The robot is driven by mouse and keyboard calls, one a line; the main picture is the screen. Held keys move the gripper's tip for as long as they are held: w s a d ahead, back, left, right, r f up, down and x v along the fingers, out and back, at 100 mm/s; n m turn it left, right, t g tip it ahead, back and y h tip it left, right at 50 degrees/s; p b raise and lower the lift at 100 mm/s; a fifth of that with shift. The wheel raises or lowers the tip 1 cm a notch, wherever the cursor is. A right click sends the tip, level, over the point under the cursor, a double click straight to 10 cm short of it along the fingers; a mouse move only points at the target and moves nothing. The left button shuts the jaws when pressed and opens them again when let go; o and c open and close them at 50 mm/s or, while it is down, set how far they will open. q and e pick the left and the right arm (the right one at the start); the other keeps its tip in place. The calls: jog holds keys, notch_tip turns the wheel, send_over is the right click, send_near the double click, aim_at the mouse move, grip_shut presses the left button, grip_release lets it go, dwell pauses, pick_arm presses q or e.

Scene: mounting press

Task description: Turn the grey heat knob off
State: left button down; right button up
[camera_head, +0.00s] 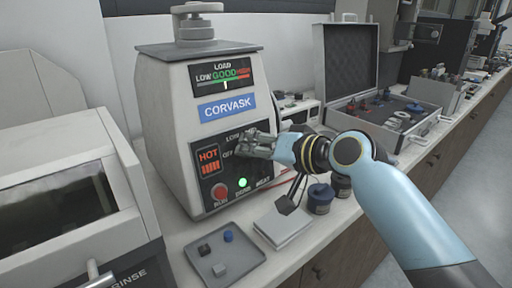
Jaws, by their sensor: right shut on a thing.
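The mounting press (172,106) is a white machine with a blue CORVASK label and a black control panel (211,183). My right gripper (240,147) is at the upper right of this panel, its fingers shut on the grey heat knob, which they largely hide. The orange HOT light (208,160) is lit to the left of the fingers. A red button (219,191) and a lit green button (242,183) sit below. The load gauge (224,75) above has its mark near GOOD. My left gripper is out of the frame.
A grey tray (203,270) with small blocks and a white pad (284,224) lie in front of the press. Dark jars (320,198) stand beneath my right arm. An open case (424,122) is behind, and a rinse machine (62,190) stands at left.

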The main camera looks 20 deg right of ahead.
jog(key=n, duration=0.2)
jog(key=n+h, duration=0.1)
jog(key=n, duration=0.1)
jog(key=shift+s+a+f+n+p, duration=0.1)
jog(key=shift+a+n+p, duration=0.05)
jog(key=shift+n+p, duration=0.15)
dwell(0.4)
jog(key=o, duration=1.1)
jog(key=shift+o, duration=0.2)
jog(key=v, duration=1.2)
jog(key=shift+a, duration=0.1)
